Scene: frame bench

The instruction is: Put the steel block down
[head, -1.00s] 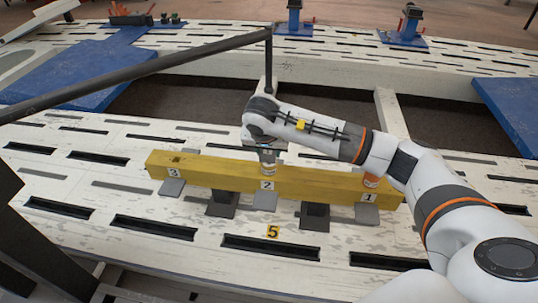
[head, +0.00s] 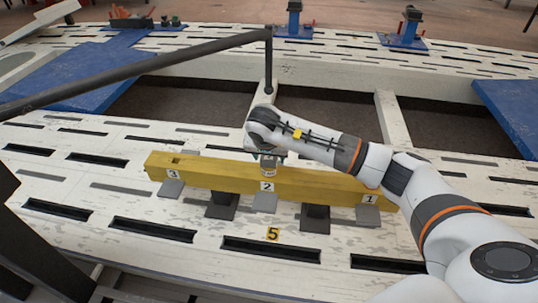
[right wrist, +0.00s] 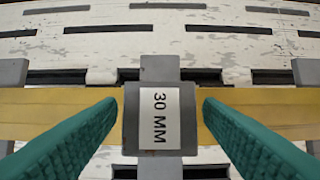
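The steel block (right wrist: 131,125) is grey, with a white "30 MM" label on its upper face. In the right wrist view it lies between the two green fingers of my right gripper (right wrist: 160,106). A narrow strip of yellow shows between each finger and the block, so the fingers are open and apart from it. In the head view my right gripper (head: 268,157) is over the middle of the yellow beam (head: 215,175), above label 2. The block appears to sit on the beam there; its underside is hidden. My left gripper is not in view.
The beam lies across grey plates and dark supports on the white slotted bench (head: 110,200). Labels 3, 2 and 1 run along its front, and a yellow label 5 (head: 273,234) is on the bench. A dark bar (head: 150,68) crosses at upper left. Blue stands (head: 404,42) are farther back.

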